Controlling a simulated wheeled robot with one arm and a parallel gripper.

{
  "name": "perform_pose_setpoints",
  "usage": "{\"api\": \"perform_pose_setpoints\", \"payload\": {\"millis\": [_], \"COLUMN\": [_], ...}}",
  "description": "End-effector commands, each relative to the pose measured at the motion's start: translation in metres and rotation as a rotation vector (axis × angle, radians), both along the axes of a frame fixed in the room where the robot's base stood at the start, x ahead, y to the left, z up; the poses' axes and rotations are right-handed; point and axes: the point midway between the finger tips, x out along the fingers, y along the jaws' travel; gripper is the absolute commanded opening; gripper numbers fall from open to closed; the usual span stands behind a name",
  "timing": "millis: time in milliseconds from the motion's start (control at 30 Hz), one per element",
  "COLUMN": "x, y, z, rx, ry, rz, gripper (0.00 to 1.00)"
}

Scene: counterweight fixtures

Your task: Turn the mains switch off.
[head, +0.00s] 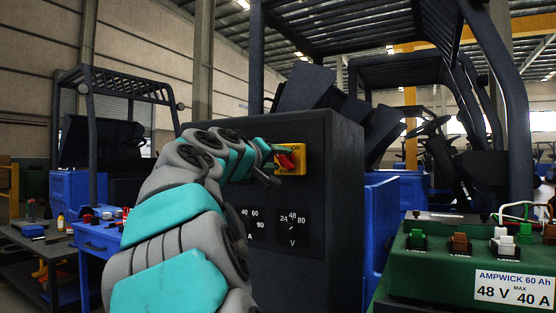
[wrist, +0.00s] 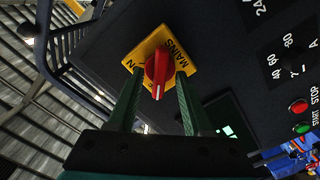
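The mains switch is a red knob (head: 287,161) on a yellow plate (head: 303,158) high on the dark cabinet's front. "ON" and "MAINS" are legible on the plate; no "OFF" label can be read. In the wrist view the red knob (wrist: 157,72) has a white mark pointing down the picture. My gripper (head: 272,163) is at the plate, partly covering it in the head view. In the wrist view its two green fingers (wrist: 159,75) are apart, one on each side of the knob, with narrow gaps showing. Whether either finger touches the knob is hard to tell.
The dark cabinet (head: 345,190) also carries voltage and current dials (head: 292,219). Red and green stop and start buttons (wrist: 301,115) show in the wrist view. A green battery (head: 440,275) with terminals stands at the right.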

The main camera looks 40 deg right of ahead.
Motion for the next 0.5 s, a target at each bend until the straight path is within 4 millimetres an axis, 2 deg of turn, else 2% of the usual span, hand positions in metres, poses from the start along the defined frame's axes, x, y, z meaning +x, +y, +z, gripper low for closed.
{"api": "perform_pose_setpoints", "payload": {"millis": [267,500], "x": [-0.001,-0.011], "y": [0.002,0.023], "z": [0.0,0.0], "rx": [0.001,0.001], "ry": [-0.001,-0.002], "rz": [-0.001,-0.001], "gripper": [0.5,0.5]}}
